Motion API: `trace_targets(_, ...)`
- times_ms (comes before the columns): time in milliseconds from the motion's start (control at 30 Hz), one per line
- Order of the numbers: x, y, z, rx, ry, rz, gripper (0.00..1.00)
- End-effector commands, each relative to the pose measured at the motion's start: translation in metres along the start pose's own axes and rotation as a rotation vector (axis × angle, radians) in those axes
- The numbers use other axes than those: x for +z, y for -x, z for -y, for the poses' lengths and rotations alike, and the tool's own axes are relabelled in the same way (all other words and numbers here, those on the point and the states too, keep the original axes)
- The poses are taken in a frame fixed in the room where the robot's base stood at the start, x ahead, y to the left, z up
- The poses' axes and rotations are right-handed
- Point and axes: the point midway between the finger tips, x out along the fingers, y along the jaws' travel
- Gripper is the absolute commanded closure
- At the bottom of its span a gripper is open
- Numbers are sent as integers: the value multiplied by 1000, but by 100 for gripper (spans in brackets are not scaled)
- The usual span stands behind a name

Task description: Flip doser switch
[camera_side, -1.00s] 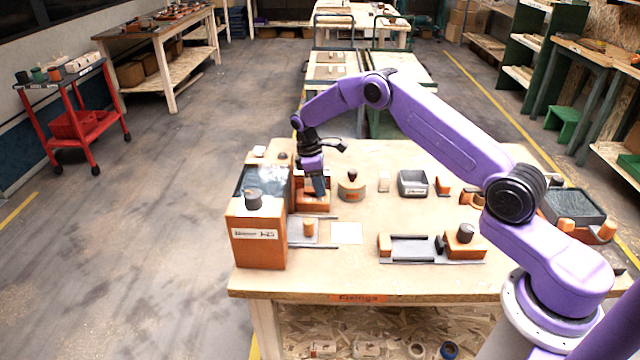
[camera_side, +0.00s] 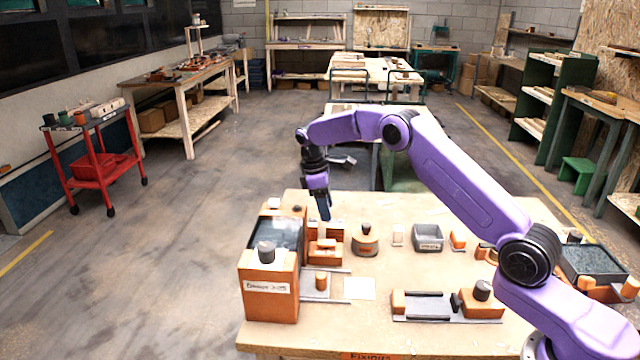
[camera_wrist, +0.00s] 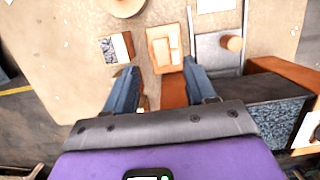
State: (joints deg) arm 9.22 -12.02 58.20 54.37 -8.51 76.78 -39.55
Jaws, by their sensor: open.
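The task's doser switch is not labelled, so I cannot tell for sure which part it is. A small orange block with a paler raised piece (camera_wrist: 165,48), perhaps the switch, lies just beyond my fingertips in the wrist view. It also shows in the side view (camera_side: 322,250), beside the large orange machine (camera_side: 268,291) with a dark top and grey knob. My gripper (camera_side: 324,212) points down above and behind this block. In the wrist view my gripper (camera_wrist: 158,82) has its two blue fingers wide apart with nothing held between them.
A round orange-tan pot with a dark knob (camera_side: 365,244) stands right of the block. A grey bin (camera_side: 428,238) is farther right. A sliding rail unit (camera_side: 425,306) lies at the front. A white square (camera_side: 359,289) marks bare tabletop between them.

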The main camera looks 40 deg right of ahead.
Motion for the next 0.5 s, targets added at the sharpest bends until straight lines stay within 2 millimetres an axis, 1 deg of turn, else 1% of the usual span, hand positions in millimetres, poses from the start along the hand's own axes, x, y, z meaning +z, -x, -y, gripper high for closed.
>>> trace_targets(33, -1, 12, 0, 3, 0, -4, 45)
trace_targets(200, -1, 44, 0, 2, 0, -4, 45)
trace_targets(400, 0, 63, 0, 1, 0, -1, 45)
trace_targets(500, 0, 68, 0, 1, 0, -1, 45)
